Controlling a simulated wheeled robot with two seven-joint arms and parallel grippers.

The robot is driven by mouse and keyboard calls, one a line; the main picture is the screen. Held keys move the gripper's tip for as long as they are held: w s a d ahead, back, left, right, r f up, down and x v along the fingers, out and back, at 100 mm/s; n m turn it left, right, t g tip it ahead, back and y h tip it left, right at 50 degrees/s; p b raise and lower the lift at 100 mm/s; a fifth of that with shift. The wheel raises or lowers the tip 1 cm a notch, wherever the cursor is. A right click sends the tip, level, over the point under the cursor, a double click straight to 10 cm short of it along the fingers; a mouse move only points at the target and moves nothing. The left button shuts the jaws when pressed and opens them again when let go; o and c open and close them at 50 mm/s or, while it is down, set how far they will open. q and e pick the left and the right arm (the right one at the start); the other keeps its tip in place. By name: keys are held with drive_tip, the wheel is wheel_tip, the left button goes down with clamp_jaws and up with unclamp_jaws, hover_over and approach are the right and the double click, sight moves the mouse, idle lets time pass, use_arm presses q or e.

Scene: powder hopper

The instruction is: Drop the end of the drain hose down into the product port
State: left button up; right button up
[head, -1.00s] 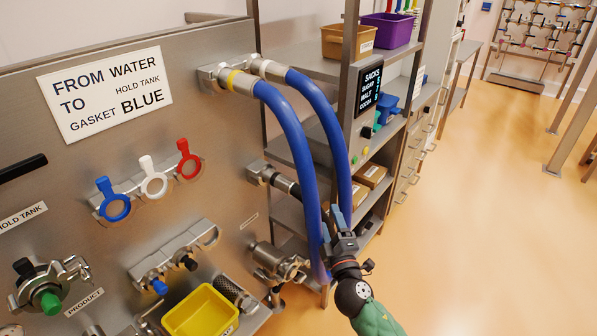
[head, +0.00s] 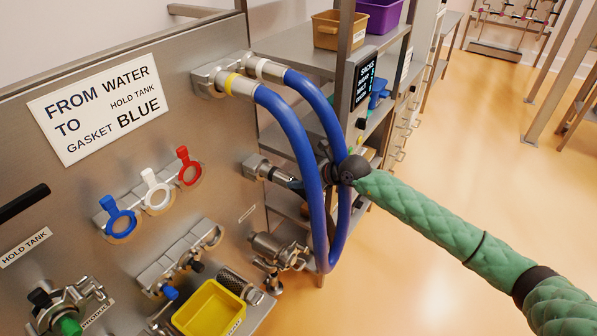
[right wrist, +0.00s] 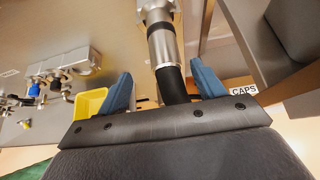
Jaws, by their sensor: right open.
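A short black tube in a metal coupling (head: 258,166) sticks out of the steel panel; I cannot tell whether it is the drain hose. In the right wrist view its coupling (right wrist: 163,45) and black part lie between my blue fingers. My right gripper (right wrist: 160,72) is open around the black part; contact is unclear. In the head view the right gripper (head: 300,183) is largely hidden behind the blue hose (head: 300,135), which loops down from two upper fittings. My left gripper is not in view.
A yellow bin (head: 212,308) hangs low on the panel, near a metal valve (head: 278,248). Blue, white and red ring tags (head: 155,190) sit above. Shelves (head: 310,66) with bins stand behind the hoses. The floor at right is open.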

sight(292, 178)
drive_tip(key=shift+w+d+f, duration=0.1)
drive_tip(key=shift+w+d, duration=0.05)
drive_tip(key=shift+w, duration=0.1)
drive_tip(key=shift+w+f, duration=0.1)
drive_tip(key=shift+f, duration=0.05)
drive_tip(key=b+x, duration=0.2)
drive_tip(key=x, duration=0.4)
drive_tip(key=shift+b+x, duration=0.8)
drive_tip(key=shift+x, duration=0.25)
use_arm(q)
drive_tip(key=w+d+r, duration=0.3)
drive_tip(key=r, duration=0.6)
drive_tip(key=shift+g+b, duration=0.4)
use_arm(e)
drive_tip(key=shift+w+a+f, duration=0.3)
drive_tip(key=shift+a, duration=0.1)
drive_tip(key=c, duration=1.3)
drive_tip(key=shift+w+r, duration=0.1)
drive_tip(key=shift+r, duration=0.2)
